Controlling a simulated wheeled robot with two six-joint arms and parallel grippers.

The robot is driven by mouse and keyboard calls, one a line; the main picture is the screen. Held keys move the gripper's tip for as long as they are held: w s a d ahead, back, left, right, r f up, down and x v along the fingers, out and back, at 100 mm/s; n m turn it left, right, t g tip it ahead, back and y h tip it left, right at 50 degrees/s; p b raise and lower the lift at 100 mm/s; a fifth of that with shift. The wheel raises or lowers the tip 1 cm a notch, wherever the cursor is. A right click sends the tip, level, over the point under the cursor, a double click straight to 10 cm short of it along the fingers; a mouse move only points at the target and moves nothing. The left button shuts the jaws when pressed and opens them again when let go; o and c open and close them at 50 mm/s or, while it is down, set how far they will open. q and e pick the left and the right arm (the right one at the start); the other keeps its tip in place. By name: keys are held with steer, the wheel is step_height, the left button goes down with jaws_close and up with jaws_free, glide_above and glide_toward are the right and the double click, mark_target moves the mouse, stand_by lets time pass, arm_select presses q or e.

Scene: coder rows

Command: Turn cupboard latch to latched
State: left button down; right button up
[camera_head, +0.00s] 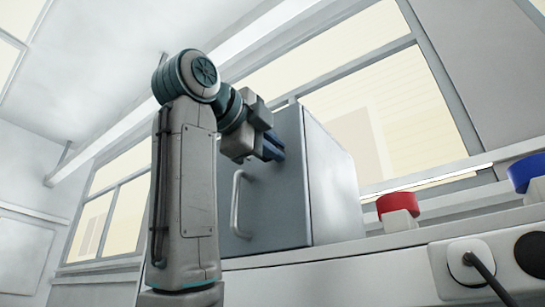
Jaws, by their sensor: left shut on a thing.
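The grey cupboard (335,188) stands on a white counter, its door (268,205) facing me and closed, with a curved light handle (236,205) low on the door's left side. My left gripper (273,147) reaches the upper right part of the door, near its right edge. It is shut on the cupboard latch there. The latch is mostly hidden by the gripper and its blue parts, so its angle cannot be read. My right gripper is not in view.
A red round knob-like piece (397,202) on a white base is right of the cupboard, and a blue one (525,172) is further right. A white plug with a dark cable (475,262) sits in the counter's front. Windows are behind.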

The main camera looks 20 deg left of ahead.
arm_select(q)
steer(key=c, duration=1.5)
jaws_free()
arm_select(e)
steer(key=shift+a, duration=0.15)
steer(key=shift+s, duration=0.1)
